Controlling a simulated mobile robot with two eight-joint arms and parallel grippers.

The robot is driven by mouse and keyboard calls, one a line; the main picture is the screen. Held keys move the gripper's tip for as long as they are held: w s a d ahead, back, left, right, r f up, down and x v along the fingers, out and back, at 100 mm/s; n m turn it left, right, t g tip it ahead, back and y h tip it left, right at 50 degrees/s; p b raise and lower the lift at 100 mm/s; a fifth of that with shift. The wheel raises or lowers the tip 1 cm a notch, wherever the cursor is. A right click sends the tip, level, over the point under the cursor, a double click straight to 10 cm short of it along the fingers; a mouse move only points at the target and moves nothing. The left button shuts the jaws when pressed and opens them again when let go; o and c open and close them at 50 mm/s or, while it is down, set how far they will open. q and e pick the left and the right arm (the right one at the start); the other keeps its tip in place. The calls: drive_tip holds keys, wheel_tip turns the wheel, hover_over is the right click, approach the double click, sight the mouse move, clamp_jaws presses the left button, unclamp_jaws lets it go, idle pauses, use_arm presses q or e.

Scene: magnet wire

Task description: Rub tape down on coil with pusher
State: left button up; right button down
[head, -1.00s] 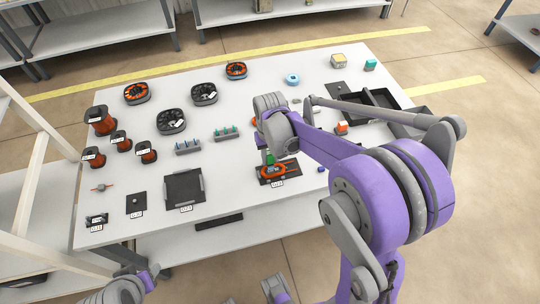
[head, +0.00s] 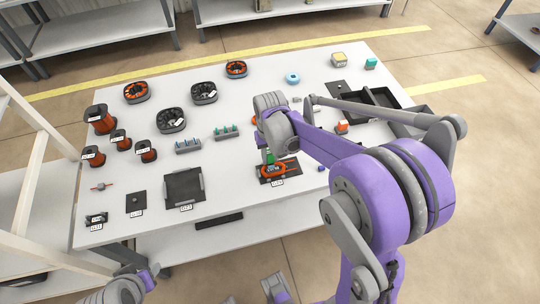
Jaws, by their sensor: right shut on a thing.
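An orange coil (head: 272,173) lies on a small dark labelled mat (head: 293,179) near the front edge of the white table. My right gripper (head: 268,149) points down just above the coil, shut on the green pusher (head: 269,158). The pusher's lower end is at the coil's upper side; whether it touches is too small to tell. The tape cannot be made out.
Orange spools (head: 100,119) stand at the left of the white table (head: 240,103). Ring-shaped stators (head: 171,120) lie behind. A dark square tray (head: 184,187) sits left of the coil. Racks with green pegs (head: 227,132) stand behind it. A black bin (head: 372,103) is at the right.

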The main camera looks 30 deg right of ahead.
drive_tip(key=shift+f+b, duration=0.3)
drive_tip(key=shift+f, duration=0.1)
idle(0.4)
drive_tip(key=shift+a, duration=0.2)
drive_tip(key=shift+d, duration=0.4)
idle(0.7)
drive_tip(key=shift+a, duration=0.4)
idle(0.4)
drive_tip(key=shift+d, duration=0.4)
idle(0.5)
drive_tip(key=shift+a, duration=0.4)
idle(0.4)
drive_tip(key=shift+d, duration=0.4)
idle(0.6)
drive_tip(key=shift+a, duration=0.4)
idle(0.5)
